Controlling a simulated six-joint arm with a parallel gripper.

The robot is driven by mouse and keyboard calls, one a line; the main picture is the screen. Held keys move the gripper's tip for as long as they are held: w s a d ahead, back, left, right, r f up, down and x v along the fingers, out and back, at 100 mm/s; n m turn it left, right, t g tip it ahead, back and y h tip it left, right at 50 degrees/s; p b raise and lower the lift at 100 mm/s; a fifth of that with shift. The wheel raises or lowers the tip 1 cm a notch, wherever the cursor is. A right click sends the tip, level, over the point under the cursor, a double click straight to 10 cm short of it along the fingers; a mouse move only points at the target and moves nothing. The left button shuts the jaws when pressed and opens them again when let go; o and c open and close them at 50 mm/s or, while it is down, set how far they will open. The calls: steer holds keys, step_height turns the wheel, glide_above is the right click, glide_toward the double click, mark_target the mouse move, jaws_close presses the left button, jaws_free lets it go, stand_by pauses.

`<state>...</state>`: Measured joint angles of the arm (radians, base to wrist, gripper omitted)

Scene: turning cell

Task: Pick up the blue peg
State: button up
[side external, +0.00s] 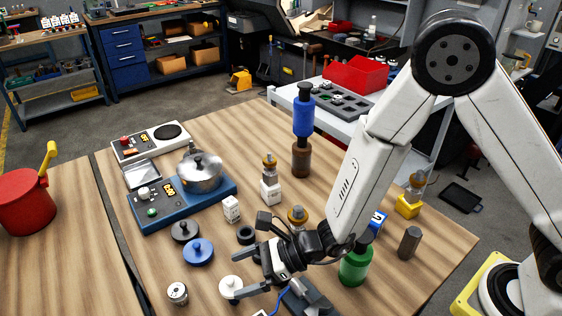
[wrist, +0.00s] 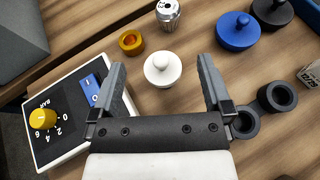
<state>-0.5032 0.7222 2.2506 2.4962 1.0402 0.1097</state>
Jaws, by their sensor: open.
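The blue peg (side external: 198,251), a round disc with a knob on top, stands on the wooden table, left of my gripper (side external: 245,276) in the side view. In the wrist view the blue peg (wrist: 237,31) is beyond the fingertips, to the upper right. My gripper (wrist: 160,66) is open and empty, with both fingers in view. A similar white peg (wrist: 163,69) shows between the fingertips in the wrist view, and close beside them in the side view (side external: 230,287). A black peg (side external: 185,231) stands just behind the blue one.
A black ring (side external: 246,235) and a white block (side external: 231,208) are near the blue peg. A gauge box (wrist: 65,118) lies left in the wrist view. A green bottle (side external: 355,265) is right.

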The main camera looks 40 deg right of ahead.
mark_target(233, 284)
steer(key=shift+f, duration=0.95)
steer(key=shift+f, duration=0.45)
steer(key=shift+x, duration=2.5)
steer(key=shift+r, duration=0.1)
jaws_close()
steer(key=shift+r, duration=0.1)
steer(key=shift+r, duration=4.9)
